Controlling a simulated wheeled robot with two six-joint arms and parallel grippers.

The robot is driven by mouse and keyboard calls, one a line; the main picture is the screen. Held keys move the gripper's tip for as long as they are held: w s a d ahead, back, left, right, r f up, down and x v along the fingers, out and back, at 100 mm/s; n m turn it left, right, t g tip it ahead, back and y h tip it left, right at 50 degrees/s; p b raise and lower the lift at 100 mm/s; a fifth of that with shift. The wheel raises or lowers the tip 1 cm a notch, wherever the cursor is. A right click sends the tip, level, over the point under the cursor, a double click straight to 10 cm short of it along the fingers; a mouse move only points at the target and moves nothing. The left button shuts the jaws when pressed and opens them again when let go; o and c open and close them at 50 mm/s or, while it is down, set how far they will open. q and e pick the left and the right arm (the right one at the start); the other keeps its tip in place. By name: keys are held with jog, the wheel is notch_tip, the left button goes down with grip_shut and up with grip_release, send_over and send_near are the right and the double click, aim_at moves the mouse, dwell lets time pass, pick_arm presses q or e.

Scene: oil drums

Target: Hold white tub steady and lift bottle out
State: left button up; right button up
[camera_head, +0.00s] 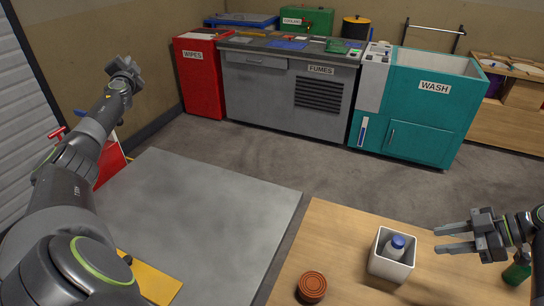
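The white tub (382,267) stands upright on the wooden table, right of the picture's middle. A bottle (395,248) with a blue cap stands inside it, and the tub walls hide its lower part. My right gripper (438,239) is just right of the tub, its two fingers apart and pointing left, with nothing seen between them. My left gripper (123,68) is raised at the upper left, far from the tub; its fingers are too small and bunched to tell their state.
A reddish-brown round tin (312,287) sits left of the tub on the wooden table (335,230). A green bottle (516,270) is partly hidden under my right arm. A grey bench, red WIPES cabinet (200,75) and teal WASH unit (425,110) stand at the back.

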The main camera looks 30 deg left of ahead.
pick_arm(q)
jog(key=w+d+f+m+t+h, duration=0.25)
jog(key=w+d+m+h, duration=0.2)
jog(key=d, duration=0.25)
jog(key=w+d+f+m+t+h, duration=0.1)
jog(key=w+d+f+m+h, duration=0.3)
jog(key=d, duration=0.3)
jog(key=w+d+f+m+t+h, duration=0.1)
jog(key=w+d+f+m+h, duration=0.25)
jog(key=d+m, duration=0.3)
jog(key=m+g+h, duration=1.6)
jog(key=m, duration=1.8)
send_near(394, 262)
jog(key=shift+t, duration=0.25)
jog(key=x, duration=1)
jog(key=shift+f, duration=0.2)
grip_shut()
